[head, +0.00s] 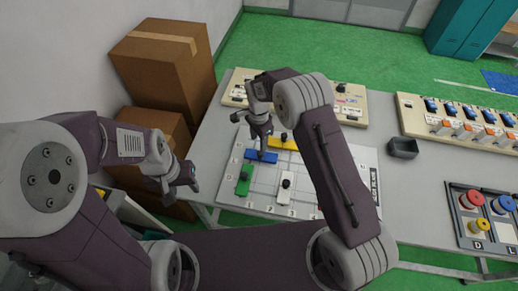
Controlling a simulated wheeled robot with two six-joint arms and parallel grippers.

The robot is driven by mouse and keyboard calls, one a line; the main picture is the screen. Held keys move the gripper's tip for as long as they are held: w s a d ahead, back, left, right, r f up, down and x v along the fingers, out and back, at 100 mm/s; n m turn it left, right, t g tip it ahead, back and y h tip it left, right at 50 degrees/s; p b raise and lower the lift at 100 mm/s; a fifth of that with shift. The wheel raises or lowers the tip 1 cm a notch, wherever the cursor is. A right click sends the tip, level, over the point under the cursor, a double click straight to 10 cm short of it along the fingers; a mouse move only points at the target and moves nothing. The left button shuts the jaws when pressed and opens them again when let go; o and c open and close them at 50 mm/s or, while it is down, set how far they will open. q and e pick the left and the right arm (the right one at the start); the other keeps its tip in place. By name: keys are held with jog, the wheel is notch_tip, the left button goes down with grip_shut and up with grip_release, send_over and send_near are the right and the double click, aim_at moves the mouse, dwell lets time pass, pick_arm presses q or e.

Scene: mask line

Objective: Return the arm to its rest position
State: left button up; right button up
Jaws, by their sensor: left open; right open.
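My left gripper (183,182) is open, at the left beyond the table's left edge, beside the stacked cardboard boxes. My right gripper (264,148) is open and points down over the white gridded board, just above or beside a blue block (258,157); I cannot tell whether they touch. Nothing shows held in either gripper. My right arm crosses the middle of the view and hides part of the board (255,200).
On the board, a green block (244,180), a white block (285,190) and a yellow block (285,143) stand near the blue one. Cardboard boxes (165,70) are at the left.

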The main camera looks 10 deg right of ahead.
notch_tip(320, 180, up, 2)
jog(key=shift+r, duration=0.1)
dwell(0.4)
